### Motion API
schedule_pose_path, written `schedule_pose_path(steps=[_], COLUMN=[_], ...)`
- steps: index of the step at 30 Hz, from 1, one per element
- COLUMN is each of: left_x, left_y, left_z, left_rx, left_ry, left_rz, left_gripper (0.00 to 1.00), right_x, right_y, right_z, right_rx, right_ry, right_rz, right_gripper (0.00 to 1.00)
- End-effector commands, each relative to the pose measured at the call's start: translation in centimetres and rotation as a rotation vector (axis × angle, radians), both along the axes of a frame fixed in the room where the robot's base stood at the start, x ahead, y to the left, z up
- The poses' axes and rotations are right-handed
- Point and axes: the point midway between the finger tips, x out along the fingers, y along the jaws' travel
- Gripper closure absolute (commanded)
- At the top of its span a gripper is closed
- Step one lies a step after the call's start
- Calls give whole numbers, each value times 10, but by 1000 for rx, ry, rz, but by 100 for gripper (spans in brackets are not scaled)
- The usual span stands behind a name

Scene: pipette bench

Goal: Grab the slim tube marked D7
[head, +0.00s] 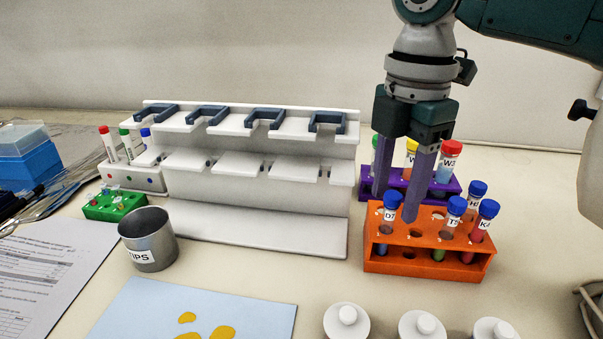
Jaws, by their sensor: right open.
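The slim tube marked D7 (388,217) has a blue cap and stands in the front left part of the orange rack (408,266). My right gripper (396,207) points down over the left part of this rack, with its two purple fingers apart. The fingers show at either side of the D7 tube's cap in the picture; I cannot tell whether they are around it or behind it. Nothing is seen held between them. My left gripper is not in view.
Other blue-capped tubes (452,214) stand in the orange rack's right part. A purple rack (453,187) with wider tubes, one red-capped (449,160), is close behind. A white stand (255,227), a metal cup (148,240) and white-lidded bottles (347,321) are nearby.

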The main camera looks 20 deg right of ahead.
Motion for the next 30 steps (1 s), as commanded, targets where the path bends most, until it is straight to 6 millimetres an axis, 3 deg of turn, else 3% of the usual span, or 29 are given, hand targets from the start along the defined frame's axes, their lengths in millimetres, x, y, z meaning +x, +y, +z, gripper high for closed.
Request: schedule_pose_path(steps=[4, 12, 27, 30], left_x=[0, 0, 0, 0], left_y=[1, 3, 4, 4], left_z=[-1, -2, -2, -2], left_rx=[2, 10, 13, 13], left_ry=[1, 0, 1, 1], left_rz=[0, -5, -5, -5], left_gripper=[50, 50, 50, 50], right_x=[0, 0, 0, 0], right_y=[0, 0, 0, 0], right_z=[-19, -22, -22, -22], right_rx=[-2, -2, -2, -2], right_ry=[0, -2, -2, -2], right_rz=[-1, 0, 0, 0], right_gripper=[45, 45, 100, 100])
